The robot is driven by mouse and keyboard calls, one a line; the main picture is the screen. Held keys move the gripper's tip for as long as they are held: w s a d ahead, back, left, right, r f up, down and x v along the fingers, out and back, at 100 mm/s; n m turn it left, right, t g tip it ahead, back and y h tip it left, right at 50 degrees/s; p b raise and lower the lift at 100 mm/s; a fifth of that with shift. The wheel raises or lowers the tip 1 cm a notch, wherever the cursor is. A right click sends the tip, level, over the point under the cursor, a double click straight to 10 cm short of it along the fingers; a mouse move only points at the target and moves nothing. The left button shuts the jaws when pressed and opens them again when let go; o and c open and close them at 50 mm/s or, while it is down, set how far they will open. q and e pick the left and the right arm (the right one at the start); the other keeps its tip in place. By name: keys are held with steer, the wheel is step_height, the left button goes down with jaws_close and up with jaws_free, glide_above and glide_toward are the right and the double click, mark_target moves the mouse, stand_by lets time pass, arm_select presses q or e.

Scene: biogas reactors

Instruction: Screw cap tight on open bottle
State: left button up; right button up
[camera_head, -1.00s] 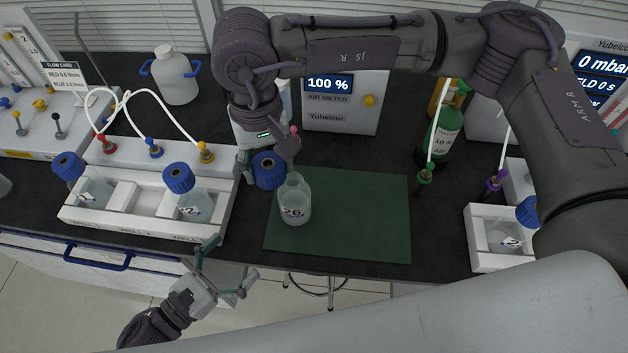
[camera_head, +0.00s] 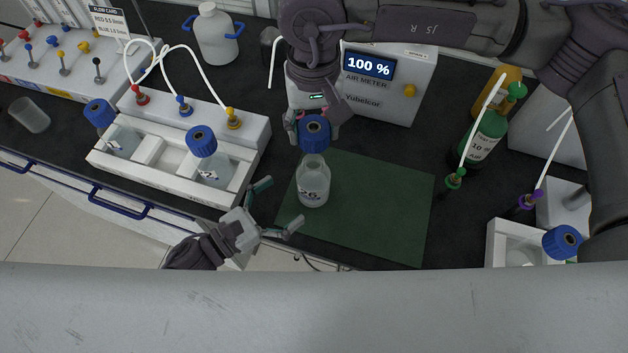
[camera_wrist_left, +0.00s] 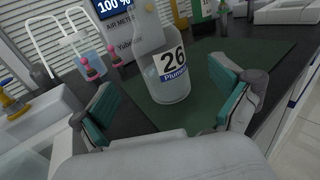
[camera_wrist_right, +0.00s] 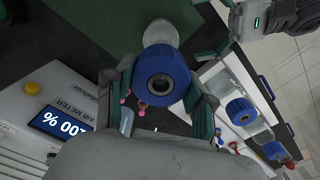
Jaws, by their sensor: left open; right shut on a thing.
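The open bottle (camera_head: 313,183), labelled 26, stands upright on the green mat (camera_head: 385,215). In the left wrist view the bottle (camera_wrist_left: 171,75) stands ahead, between the spread fingers. My left gripper (camera_head: 282,205) is open and empty, just left of and in front of the bottle. My right gripper (camera_head: 315,130) is shut on a blue cap (camera_head: 314,131) and holds it just behind and above the bottle neck. The right wrist view shows the cap (camera_wrist_right: 163,78) between the fingertips, with the bottle (camera_wrist_right: 160,34) partly hidden beyond it. The cap appears apart from the neck.
A white rack (camera_head: 150,178) with two blue-capped bottles stands at left. The air meter (camera_head: 385,85) stands behind the mat. A green bottle (camera_head: 482,135) stands at the back right. Another white rack (camera_head: 500,235) is at the right. The mat's right part is clear.

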mark_target(312, 180)
arm_select(q)
steer(key=x, duration=0.7)
steer(key=shift+w+d, duration=0.2)
steer(key=shift+d, duration=0.05)
steer(key=c, duration=1.8)
steer(key=shift+o, duration=0.2)
arm_select(e)
steer(key=shift+f, duration=2.5)
